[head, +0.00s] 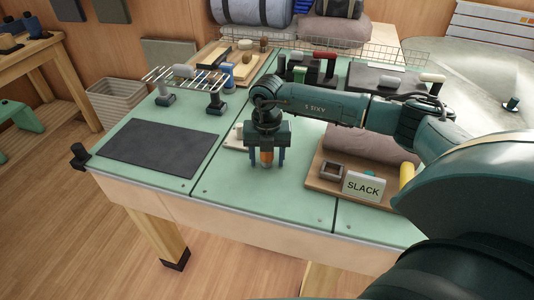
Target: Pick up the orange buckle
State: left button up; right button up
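My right gripper (267,160) points down over the green table top, near its middle. Its two fingers stand apart. An orange piece, which looks like the orange buckle (267,157), shows between them, with a small gap on each side. The gripper's palm hides the upper part of the orange piece. I cannot tell whether it touches the table. My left gripper is not in view.
A dark mat (160,147) lies at the left of the table. A wire rack (186,79) stands behind the mat.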

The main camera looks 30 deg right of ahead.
grip_shut()
dwell(0.4)
